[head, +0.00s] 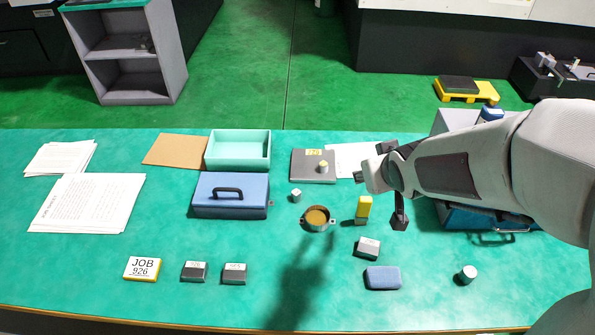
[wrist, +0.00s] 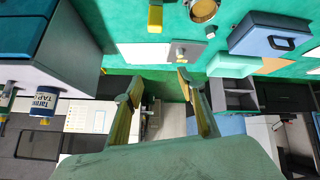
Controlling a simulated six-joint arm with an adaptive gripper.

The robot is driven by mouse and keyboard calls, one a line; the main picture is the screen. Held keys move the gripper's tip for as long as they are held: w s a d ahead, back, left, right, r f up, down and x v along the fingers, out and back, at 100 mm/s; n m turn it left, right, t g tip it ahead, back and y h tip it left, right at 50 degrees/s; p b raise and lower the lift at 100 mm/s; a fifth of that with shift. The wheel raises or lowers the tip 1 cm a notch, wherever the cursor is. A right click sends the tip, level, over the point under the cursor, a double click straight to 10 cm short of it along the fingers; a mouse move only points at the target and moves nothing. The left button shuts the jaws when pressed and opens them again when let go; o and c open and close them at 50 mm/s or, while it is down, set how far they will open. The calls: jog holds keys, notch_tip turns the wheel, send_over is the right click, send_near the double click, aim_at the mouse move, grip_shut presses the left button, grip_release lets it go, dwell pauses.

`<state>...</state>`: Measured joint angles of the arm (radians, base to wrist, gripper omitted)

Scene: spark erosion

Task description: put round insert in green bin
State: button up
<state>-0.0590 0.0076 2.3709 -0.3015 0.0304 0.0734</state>
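A mint-green open bin (head: 239,168) stands at the back of the table, left of centre, and looks empty. In the wrist view the bin (wrist: 231,66) is at the upper right. A short grey cylinder with a pale top (head: 467,274), perhaps the round insert, stands at the front right. A small pale piece (head: 296,196) lies near the blue box, and another (head: 323,167) sits on a grey plate; their exact shapes are too small to tell. My gripper (wrist: 157,88) is open and empty, its fingers wide apart. It is above the table, right of the plate.
A blue lidded box (head: 231,200) stands in front of the bin. A round brass-coloured cup (head: 317,218), yellow block (head: 363,208), grey block (head: 368,247) and blue block (head: 383,278) lie centre right. Label blocks (head: 142,268) and papers (head: 88,203) are at left. The front middle is clear.

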jog(key=w+a+f+n+y, duration=0.2)
jog(key=w+a+f+y, duration=0.1)
jog(key=w+a+f, duration=0.5)
jog(key=n+y, duration=0.2)
jog(key=y, duration=0.1)
send_near(297, 192)
jog(key=shift+w+a+f, duration=0.5)
jog(key=shift+a+f, duration=0.25)
jog(key=shift+a, duration=0.05)
jog(key=shift+x, duration=1.3)
jog(key=shift+w, duration=0.1)
jog(key=shift+x, duration=2.55)
jog(key=shift+w+d, duration=0.15)
jog(key=shift+d, duration=0.05)
grip_shut()
